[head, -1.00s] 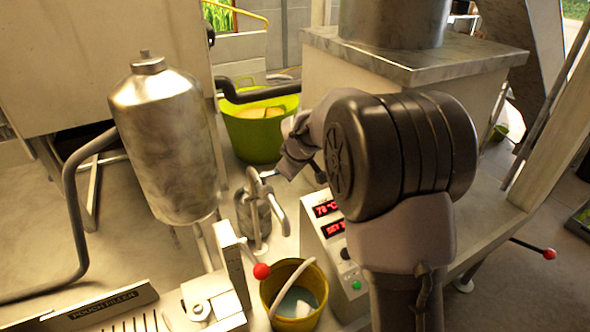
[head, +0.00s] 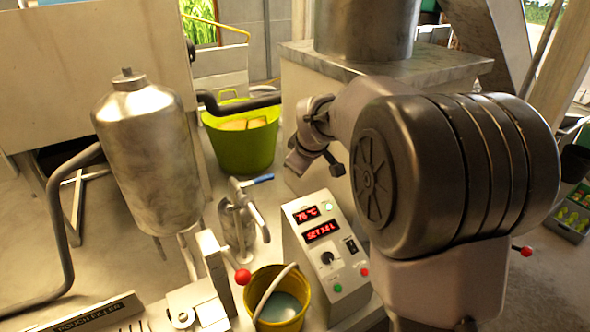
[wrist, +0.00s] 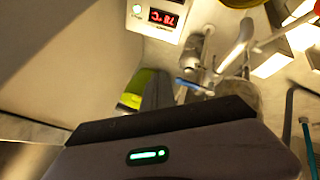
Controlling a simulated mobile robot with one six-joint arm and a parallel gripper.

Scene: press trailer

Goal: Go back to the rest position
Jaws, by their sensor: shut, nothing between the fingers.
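My arm fills the right side of the head view. My gripper (head: 322,163) is at its far end, small and dark, held in the air to the left of the large grey joint. It is above and behind the control box (head: 322,245) and apart from it. I see nothing in the gripper. In the wrist view the gripper's body with a green light takes up the lower part, and the fingertips do not show clearly.
A steel tank (head: 150,155) stands at left. A tap with a blue lever (head: 240,215) is beside the control box. A yellow bucket (head: 280,305) is in front, a green tub (head: 240,140) behind. A red-knobbed lever (head: 242,277) sticks up near the bucket.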

